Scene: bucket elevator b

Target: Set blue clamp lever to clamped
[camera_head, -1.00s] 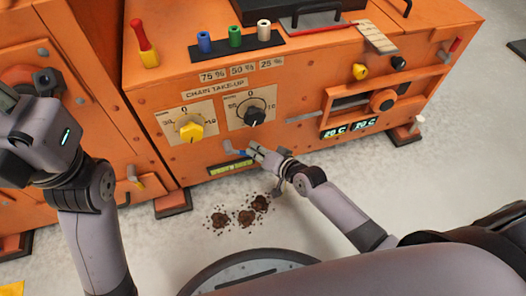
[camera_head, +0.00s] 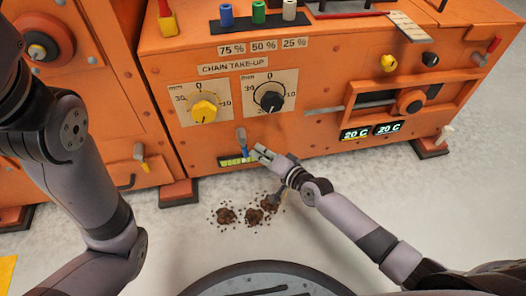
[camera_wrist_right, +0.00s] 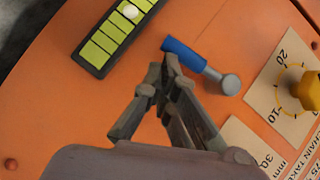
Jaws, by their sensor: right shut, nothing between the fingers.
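The blue clamp lever (camera_head: 241,138) is on the lower front of the orange machine, above a yellow-green strip. In the head view it stands steeply, close to upright. In the right wrist view its blue handle (camera_wrist_right: 183,54) runs to a round grey pivot end. My right gripper (camera_head: 259,151) is shut and empty, just right of the lever in the head view. In the right wrist view the closed fingertips (camera_wrist_right: 169,62) are right beside the blue handle; I cannot tell whether they touch. My left arm is at the left, with its gripper out of view.
A yellow knob (camera_head: 204,110) and a black knob (camera_head: 270,100) sit above the lever. The yellow-green strip (camera_head: 237,161) lies just below it. Dark dirt piles (camera_head: 252,216) lie on the floor.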

